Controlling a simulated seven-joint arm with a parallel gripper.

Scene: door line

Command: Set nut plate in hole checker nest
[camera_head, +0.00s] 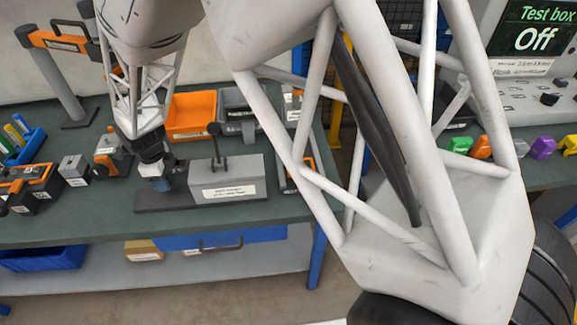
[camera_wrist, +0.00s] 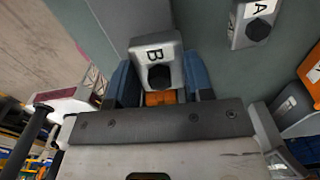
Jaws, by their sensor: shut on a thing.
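My gripper (camera_wrist: 157,90) is shut on a grey block marked B with a black hexagonal nut on its face, which I take for the nut plate (camera_wrist: 140,48). The blue fingers lie on either side of it, and orange shows behind it. In the head view my gripper (camera_head: 156,178) points down at the left end of the hole checker's dark base (camera_head: 165,201). The checker's grey labelled body (camera_head: 228,177), with an upright black lever, stands just to the right. The nest is hidden by the gripper, and I cannot tell whether the plate touches it.
A similar block marked A (camera_wrist: 254,22) lies apart on the green bench. Orange (camera_head: 191,114) and grey (camera_head: 240,108) bins stand behind the checker. Orange-black fixtures (camera_head: 28,185) and a grey block (camera_head: 73,168) are to the left. My arm covers much of the right side.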

